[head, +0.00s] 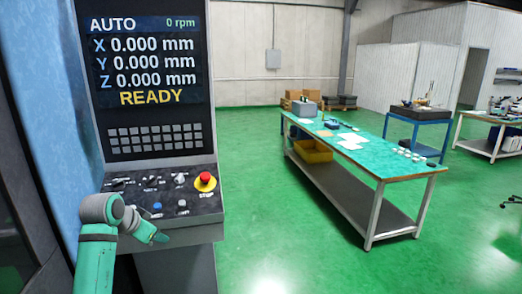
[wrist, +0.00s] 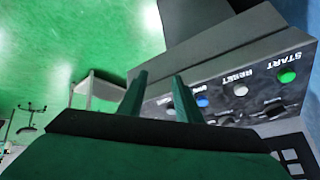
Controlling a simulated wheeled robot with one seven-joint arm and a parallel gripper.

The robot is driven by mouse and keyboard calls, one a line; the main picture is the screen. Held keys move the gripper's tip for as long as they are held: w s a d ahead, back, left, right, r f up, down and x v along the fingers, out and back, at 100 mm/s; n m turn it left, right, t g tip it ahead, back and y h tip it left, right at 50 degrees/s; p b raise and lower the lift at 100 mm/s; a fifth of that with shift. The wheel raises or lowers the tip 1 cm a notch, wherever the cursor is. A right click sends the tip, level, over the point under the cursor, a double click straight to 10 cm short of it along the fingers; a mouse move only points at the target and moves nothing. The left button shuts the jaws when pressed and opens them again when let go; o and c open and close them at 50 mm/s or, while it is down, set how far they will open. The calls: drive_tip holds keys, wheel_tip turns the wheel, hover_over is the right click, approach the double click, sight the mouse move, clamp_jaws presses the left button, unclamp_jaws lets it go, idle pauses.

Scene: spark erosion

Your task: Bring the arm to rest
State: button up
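My arm (head: 97,262) rises at the lower left of the head view and bends over the front of the machine's control panel (head: 130,196). My gripper (head: 157,237) is by the panel's front edge. In the wrist view its two green fingers (wrist: 160,76) stand apart with nothing between them, so it is open and empty. The panel lies behind and to the right of the fingers there. I cannot tell whether a finger touches the panel.
The panel has a red stop button (head: 205,179), a green START button (wrist: 287,75) and a white RESET button (wrist: 240,90). The screen (head: 142,60) reads AUTO, READY. A long workbench (head: 375,165) stands to the right. Green floor (head: 260,215) between is clear.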

drive_tip(key=d+f+n+t+h, duration=0.2)
drive_tip(key=d+f+n+t, duration=0.1)
drive_tip(key=d+f, duration=1.7)
drive_tip(key=s+d+f+n+t+y, duration=0.1)
drive_tip(key=s+d+f+n+t, duration=0.15)
drive_tip(key=s+d+f, duration=0.85)
drive_tip(key=s+d+f+n+y, duration=0.1)
drive_tip(key=s+f, duration=0.1)
drive_tip(key=s, duration=1)
drive_tip(key=s+d+f+n+y, duration=0.1)
drive_tip(key=s+d+f+n, duration=0.1)
drive_tip(key=s, duration=0.9)
drive_tip(key=s+r+m+t, duration=0.1)
drive_tip(key=s+r, duration=0.4)
drive_tip(key=s, duration=0.5)
drive_tip(key=s+a+r+m+t, duration=0.1)
drive_tip(key=s+r, duration=0.5)
drive_tip(key=s, duration=0.4)
drive_tip(key=shift+s+a+r+m, duration=0.2)
drive_tip(key=shift+a+r+m, duration=0.1)
drive_tip(key=shift+m, duration=0.05)
